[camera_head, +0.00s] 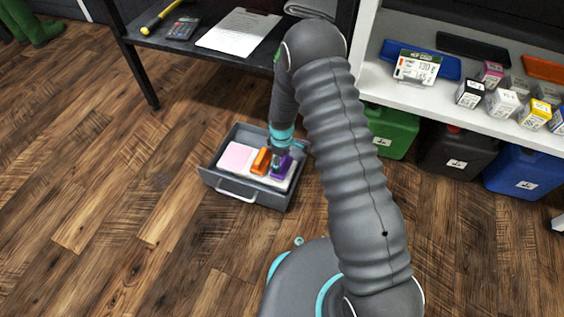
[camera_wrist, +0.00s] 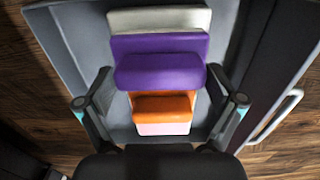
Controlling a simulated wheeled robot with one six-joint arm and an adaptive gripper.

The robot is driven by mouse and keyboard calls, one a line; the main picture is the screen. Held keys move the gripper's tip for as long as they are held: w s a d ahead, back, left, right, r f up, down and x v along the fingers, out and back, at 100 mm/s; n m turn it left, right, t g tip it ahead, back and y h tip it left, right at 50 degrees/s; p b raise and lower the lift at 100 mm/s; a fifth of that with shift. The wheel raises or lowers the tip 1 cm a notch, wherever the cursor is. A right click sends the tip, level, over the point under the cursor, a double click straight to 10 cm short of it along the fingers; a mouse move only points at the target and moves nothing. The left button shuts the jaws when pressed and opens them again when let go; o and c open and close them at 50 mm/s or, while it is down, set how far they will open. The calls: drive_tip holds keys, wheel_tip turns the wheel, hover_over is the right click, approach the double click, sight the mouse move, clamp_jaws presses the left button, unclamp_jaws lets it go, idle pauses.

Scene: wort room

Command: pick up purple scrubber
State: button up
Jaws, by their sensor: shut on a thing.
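The purple scrubber (camera_head: 282,168) stands in the grey drawer-like tray (camera_head: 221,184), at its right part. It also shows in the wrist view (camera_wrist: 160,71), as a block with a raised handle. My gripper (camera_head: 280,158) reaches down into the tray from above. In the wrist view, its two fingers (camera_wrist: 160,80) are on either side of the purple scrubber and shut on it. Whether the scrubber is off the tray floor I cannot tell.
An orange scrubber (camera_head: 261,161) is close beside the purple one. A pink scrubber (camera_head: 237,157) and a whitish one (camera_wrist: 160,19) are also in the tray. A black table (camera_head: 172,39) and a white shelf (camera_head: 452,99) stand behind. Wooden floor at left is clear.

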sight(284, 161)
drive_tip(key=r, duration=0.2)
drive_tip(key=d+r, duration=0.1)
drive_tip(key=shift+s+r, duration=0.15)
drive_tip(key=shift+s, duration=0.15)
drive_tip(key=s+d+r+p, duration=0.1)
drive_tip(key=s+d+r, duration=0.4)
drive_tip(key=d, duration=0.4)
drive_tip(key=shift+s+r, duration=0.4)
drive_tip(key=shift+r, duration=0.1)
drive_tip(key=shift+a, duration=0.1)
drive_tip(key=o, duration=0.7)
drive_tip(key=c, duration=0.5)
